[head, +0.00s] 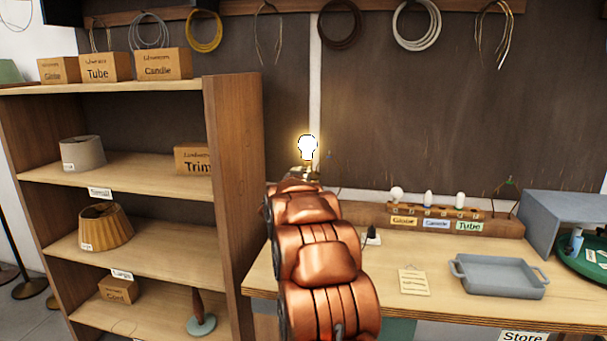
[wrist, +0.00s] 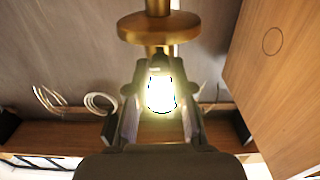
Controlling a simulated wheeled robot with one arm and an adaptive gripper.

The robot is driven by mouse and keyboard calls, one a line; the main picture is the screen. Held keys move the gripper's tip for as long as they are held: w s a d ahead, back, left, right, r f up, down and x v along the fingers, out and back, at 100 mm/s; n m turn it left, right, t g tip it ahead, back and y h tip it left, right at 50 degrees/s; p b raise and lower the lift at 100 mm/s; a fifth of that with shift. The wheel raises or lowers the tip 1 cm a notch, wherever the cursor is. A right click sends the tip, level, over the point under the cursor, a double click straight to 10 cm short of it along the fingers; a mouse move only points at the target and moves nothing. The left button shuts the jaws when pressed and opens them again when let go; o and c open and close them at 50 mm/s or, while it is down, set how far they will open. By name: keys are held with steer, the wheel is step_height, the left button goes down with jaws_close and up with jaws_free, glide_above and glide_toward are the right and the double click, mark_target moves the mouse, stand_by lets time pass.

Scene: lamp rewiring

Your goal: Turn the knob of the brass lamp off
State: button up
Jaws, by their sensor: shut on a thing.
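The brass lamp (head: 304,171) stands at the back of the bench in the head view, its bulb (head: 307,147) glowing. In the wrist view, which looks upside down, the round brass base (wrist: 158,27) is at the top and the lit bulb (wrist: 160,95) points down. My gripper (wrist: 157,68) is shut at the lamp's neck, its fingers on both sides of the bulb. A small part, seemingly the knob, sits between the fingertips and is mostly hidden. In the head view my copper arm hides the gripper and most of the lamp.
A wooden shelf unit (head: 232,190) stands close on the left. On the bench (head: 380,292) are a bulb rack (head: 452,212), a paper note (head: 414,281), a grey tray (head: 500,276) and a grey box (head: 570,215). Coiled cables hang on the wall behind.

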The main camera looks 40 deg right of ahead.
jaws_close()
steer(key=shift+r+n+p, duration=0.15)
steer(key=shift+n+p, duration=0.15)
steer(key=shift+p, duration=0.9)
steer(key=n+p, duration=0.2)
steer(key=p, duration=0.1)
steer(key=shift+r, duration=0.15)
steer(key=n, duration=0.1)
steer(key=n+p, duration=0.1)
steer(key=shift+f+n+p, duration=0.2)
steer(key=shift+n+p, duration=0.1)
steer(key=shift+f+n, duration=0.1)
steer(key=shift+n, duration=1.1)
